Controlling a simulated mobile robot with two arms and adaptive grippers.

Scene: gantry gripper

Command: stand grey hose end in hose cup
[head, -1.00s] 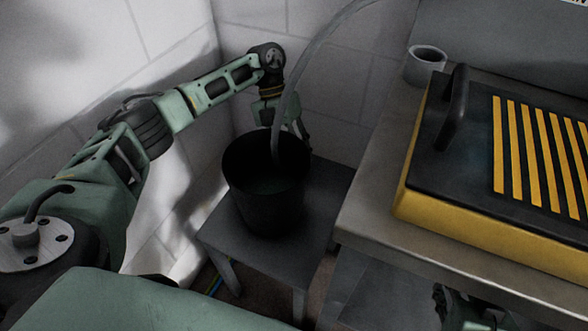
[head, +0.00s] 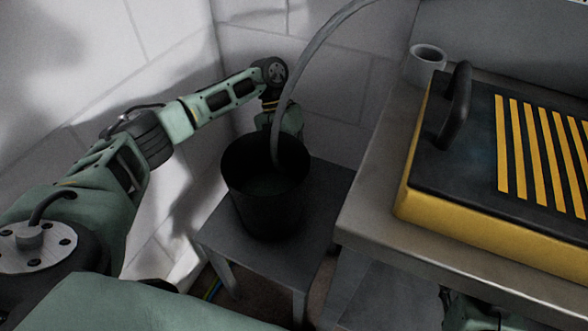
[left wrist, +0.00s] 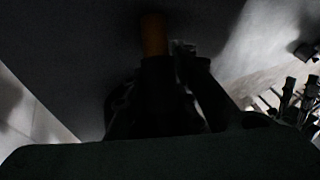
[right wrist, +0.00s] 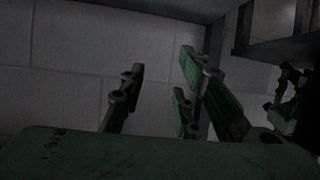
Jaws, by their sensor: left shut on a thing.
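The grey hose (head: 303,67) arches down from the upper right, and its lower end goes into the black bucket (head: 265,208), where the tip is hard to see. A grey open-topped cup (head: 427,66) stands upright on the metal table's back left part, apart from the hose. My left gripper (head: 290,126) is behind the bucket's far rim, its fingertips hidden in the head view. In the dark left wrist view it is shut on an orange-brown piece (left wrist: 154,35); what that belongs to is unclear. My right gripper (right wrist: 165,90) is open and empty, low beside the table.
The bucket stands on a small dark stool (head: 325,190) near the white block wall (head: 335,100). The metal table (head: 385,210) has a yellow and black striped case (head: 480,150) with a black handle. The bucket's mouth is open above.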

